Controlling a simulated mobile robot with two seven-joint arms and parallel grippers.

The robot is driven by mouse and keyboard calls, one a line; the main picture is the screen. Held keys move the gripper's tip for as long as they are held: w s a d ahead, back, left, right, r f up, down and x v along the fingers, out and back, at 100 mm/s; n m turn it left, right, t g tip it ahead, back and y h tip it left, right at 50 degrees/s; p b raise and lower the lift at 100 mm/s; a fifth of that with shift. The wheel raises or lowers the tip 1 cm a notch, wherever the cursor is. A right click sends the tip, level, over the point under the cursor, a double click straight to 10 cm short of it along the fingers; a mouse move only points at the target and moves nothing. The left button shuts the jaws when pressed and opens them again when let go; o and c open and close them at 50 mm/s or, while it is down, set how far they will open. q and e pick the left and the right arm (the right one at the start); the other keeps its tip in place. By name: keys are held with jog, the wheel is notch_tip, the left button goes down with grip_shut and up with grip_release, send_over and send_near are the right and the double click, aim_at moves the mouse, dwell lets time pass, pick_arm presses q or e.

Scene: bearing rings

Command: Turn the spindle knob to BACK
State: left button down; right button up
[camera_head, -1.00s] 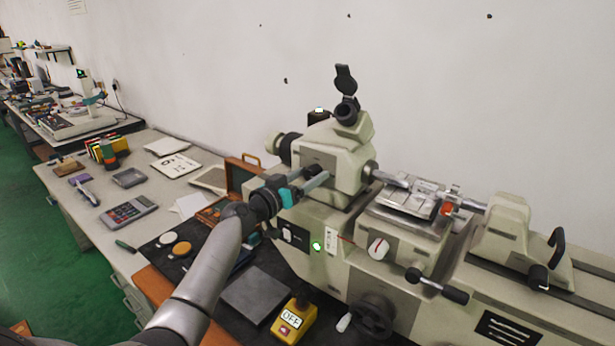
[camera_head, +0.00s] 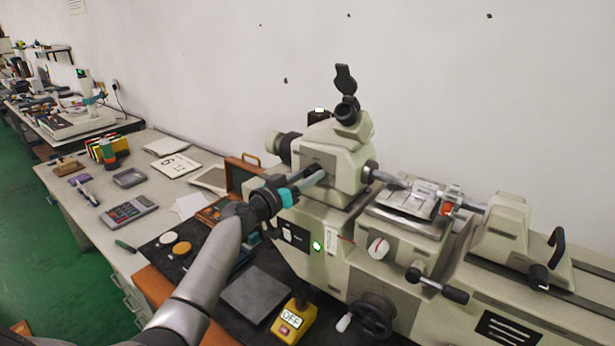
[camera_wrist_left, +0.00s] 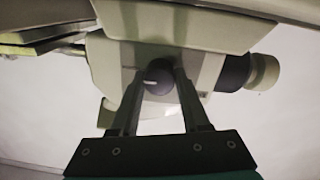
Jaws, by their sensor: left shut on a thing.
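The spindle knob (camera_wrist_left: 158,83) is a small dark round knob with a short white mark, on the front of the machine's cream headstock (camera_head: 335,152). In the left wrist view the white mark lies left of the knob's middle. My left gripper (camera_wrist_left: 162,75) has its two fingers on either side of the knob and is shut on it. In the head view the left gripper (camera_head: 318,176) reaches the headstock's front from the left, and its fingers hide the knob. I cannot read any BACK label. My right gripper is not in view.
Below the headstock is a panel with a lit green button (camera_head: 317,246). A red-and-white dial (camera_head: 378,248) and a black handwheel (camera_head: 372,316) are to the right. A yellow OFF box (camera_head: 293,322) stands in front. A wooden box (camera_head: 240,172) is behind my left wrist.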

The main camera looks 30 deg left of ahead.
pick_arm(q)
jog(key=shift+n, duration=0.3)
jog(key=n+b, duration=0.1)
jog(key=n, duration=0.1)
jog(key=shift+f+n, duration=0.1)
jog(key=shift+n, duration=0.3)
jog(key=n, duration=0.4)
jog(key=shift+n+b, duration=0.3)
jog(key=shift+b, duration=0.1)
jog(key=n, duration=0.4)
jog(key=shift+n+p, duration=0.35)
jog(key=shift+n, duration=0.05)
jog(key=n+p, duration=0.1)
jog(key=n, duration=0.4)
jog(key=shift+n+y+p, duration=0.3)
jog(key=shift+n, duration=0.1)
jog(key=shift+c, duration=1.9)
grip_release()
jog(key=shift+d, duration=0.1)
jog(key=shift+s+f, duration=0.1)
jog(key=shift+f, duration=0.1)
